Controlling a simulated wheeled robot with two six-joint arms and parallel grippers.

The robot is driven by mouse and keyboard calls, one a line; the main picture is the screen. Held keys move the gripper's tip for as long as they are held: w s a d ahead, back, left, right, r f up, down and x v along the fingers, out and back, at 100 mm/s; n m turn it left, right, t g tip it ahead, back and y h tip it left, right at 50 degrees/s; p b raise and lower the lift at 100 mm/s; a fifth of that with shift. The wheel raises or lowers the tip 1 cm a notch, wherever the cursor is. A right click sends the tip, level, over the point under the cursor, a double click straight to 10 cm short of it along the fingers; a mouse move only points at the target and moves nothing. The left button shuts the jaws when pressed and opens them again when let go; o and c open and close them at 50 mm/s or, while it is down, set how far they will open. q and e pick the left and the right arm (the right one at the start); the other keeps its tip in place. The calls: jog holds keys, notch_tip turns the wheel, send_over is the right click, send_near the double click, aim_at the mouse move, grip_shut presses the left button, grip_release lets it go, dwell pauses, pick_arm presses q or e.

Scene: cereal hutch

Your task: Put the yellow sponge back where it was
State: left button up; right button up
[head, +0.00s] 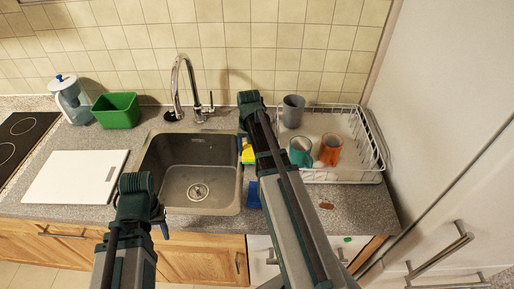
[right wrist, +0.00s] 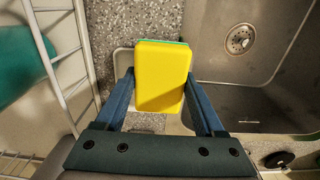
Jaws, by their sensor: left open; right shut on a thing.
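The yellow sponge (right wrist: 165,62), with a green edge, is between the two fingers of my right gripper (right wrist: 159,80) in the right wrist view. The gripper is shut on it. In the head view the sponge (head: 248,152) shows partly behind my right arm, at the sink's right edge. A pale dish (right wrist: 124,62) lies below the sponge, mostly hidden by it; I cannot tell whether they touch. My left gripper (head: 163,222) is open and empty near the sink's front left corner, its fingers barely visible.
The sink (head: 190,170) is left of the sponge and the white dish rack (head: 350,175) right of it, with a grey cup, a teal mug and an orange mug. The faucet (head: 180,85) stands behind the sink.

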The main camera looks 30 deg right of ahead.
jog(key=d, duration=0.2)
jog(key=w+d, duration=0.1)
jog(key=shift+w+d, duration=0.2)
jog(key=shift+d, duration=0.2)
jog(key=shift+s+a+f+b, duration=0.15)
jog(key=shift+f+b, duration=0.65)
jog(key=shift+f, duration=0.15)
jog(key=o, duration=1.3)
notch_tip(320, 180, up, 12)
jog(key=p, duration=1.2)
jog(key=shift+r, duration=0.2)
